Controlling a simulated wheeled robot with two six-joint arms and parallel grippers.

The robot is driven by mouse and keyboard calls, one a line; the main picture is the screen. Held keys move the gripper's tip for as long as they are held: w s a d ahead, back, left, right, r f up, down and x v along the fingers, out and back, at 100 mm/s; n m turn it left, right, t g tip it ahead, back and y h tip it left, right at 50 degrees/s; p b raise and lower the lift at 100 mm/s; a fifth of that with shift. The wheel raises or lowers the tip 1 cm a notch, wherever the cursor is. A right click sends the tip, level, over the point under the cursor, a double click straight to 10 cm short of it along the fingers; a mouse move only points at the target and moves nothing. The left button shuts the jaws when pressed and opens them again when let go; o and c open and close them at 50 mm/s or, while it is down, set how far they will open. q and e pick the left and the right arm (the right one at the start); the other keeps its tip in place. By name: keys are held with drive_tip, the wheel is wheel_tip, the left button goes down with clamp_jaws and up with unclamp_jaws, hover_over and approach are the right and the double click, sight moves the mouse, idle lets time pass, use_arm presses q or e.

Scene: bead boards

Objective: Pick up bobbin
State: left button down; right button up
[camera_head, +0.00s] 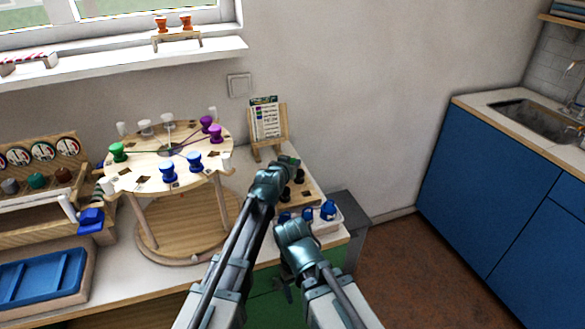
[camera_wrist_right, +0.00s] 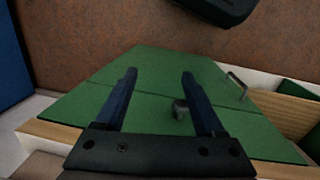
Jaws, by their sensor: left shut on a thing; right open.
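My left gripper (camera_head: 287,163) is over the small wooden board (camera_head: 316,193) at the right end of the table. It is shut on what looks like a bobbin, mostly hidden by the jaws. Black bobbins (camera_head: 299,177) stand on that board just below it. Blue bobbins (camera_head: 328,211) are in a white tray in front. The round raised board (camera_head: 140,178) on the left carries green (camera_head: 118,152), blue (camera_head: 168,171), purple (camera_head: 215,133) and white (camera_head: 145,127) bobbins. My right gripper (camera_wrist_right: 160,75) is open and empty in the right wrist view, facing a green cabinet front.
A card on a wooden stand (camera_head: 267,122) is at the table's back. A blue bin (camera_head: 40,277) and a rack with dials (camera_head: 42,152) are on the left. Orange bobbins (camera_head: 186,22) stand on the window shelf. Floor (camera_head: 400,275) is open toward the blue kitchen cabinets (camera_head: 490,190).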

use_arm(q)
drive_tip(key=shift+r, duration=0.1)
wheel_tip(320, 180, up, 10)
drive_tip(key=p, duration=1)
